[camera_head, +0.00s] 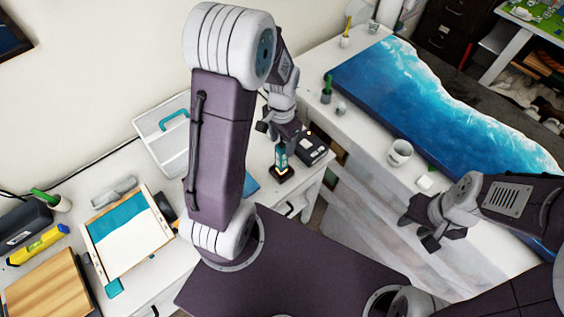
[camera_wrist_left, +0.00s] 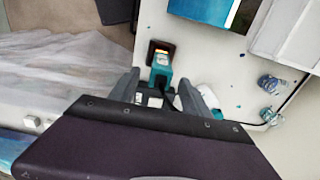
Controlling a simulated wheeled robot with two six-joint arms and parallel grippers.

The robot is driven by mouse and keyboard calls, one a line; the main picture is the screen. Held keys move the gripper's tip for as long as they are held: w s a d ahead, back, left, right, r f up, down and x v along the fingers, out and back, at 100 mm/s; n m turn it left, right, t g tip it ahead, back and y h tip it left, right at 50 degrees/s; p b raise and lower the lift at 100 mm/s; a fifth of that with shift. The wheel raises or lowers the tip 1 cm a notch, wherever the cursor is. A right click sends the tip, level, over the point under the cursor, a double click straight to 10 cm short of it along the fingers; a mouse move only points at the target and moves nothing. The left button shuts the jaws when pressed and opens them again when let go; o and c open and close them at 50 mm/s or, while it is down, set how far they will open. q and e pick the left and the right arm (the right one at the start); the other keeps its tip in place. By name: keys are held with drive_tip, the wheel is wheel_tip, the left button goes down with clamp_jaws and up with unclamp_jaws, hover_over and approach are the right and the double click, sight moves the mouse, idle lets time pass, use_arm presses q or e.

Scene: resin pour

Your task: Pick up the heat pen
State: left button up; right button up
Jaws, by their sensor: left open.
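The heat pen (camera_head: 281,157) is teal with a glowing yellow-orange tip at its lower end. It stands upright in a small dark base on the white side table. It also shows in the left wrist view (camera_wrist_left: 161,73), just beyond and between my finger ends. My left gripper (camera_head: 280,136) is open above the pen's upper end; its spread fingers show in the left wrist view (camera_wrist_left: 165,92). I see no grip on the pen. My right gripper (camera_head: 420,230) is empty, with its fingers apart, beside the blue resin table's near edge.
A dark box (camera_head: 312,150) stands close to the pen's right. A white tray (camera_head: 150,140) with a teal handle is to its left. A framed panel (camera_head: 130,245), a yellow tool (camera_head: 38,245) and a wooden board (camera_head: 48,292) lie further left. A white mug (camera_head: 400,153) stands by the blue resin slab (camera_head: 425,95).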

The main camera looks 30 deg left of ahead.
sight(281, 160)
use_arm(q)
drive_tip(key=shift+f, duration=0.45)
wheel_tip(281, 160, down, 4)
drive_tip(key=shift+s+f+p, duration=0.1)
drive_tip(key=shift+s+p, duration=0.05)
drive_tip(key=shift+p, duration=0.6)
drive_tip(key=shift+f, duration=0.15)
clamp_jaws()
